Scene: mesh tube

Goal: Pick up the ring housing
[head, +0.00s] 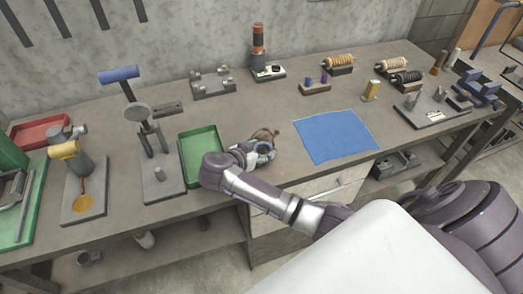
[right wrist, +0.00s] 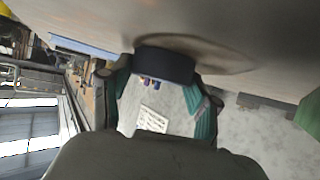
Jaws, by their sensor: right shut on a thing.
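My right gripper (head: 262,150) is low over the table, between the green tray and the blue mat. In the right wrist view the gripper (right wrist: 163,85) is shut on a short dark round piece, which looks like the ring housing (right wrist: 163,65). The piece is at the fingertips, close to the grey tabletop, with a brownish shadow beside it. I cannot tell whether it touches the table. In the head view the gripper mostly hides it, and a small brownish patch shows just behind the fingers. My left gripper is not in view.
The green tray (head: 220,148) stands just left of the gripper. The blue mat (head: 335,136) lies bare to the right. A grey stand (head: 163,186) is farther left. Fixtures and coil spools (head: 338,62) line the back. The table between gripper and back row is clear.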

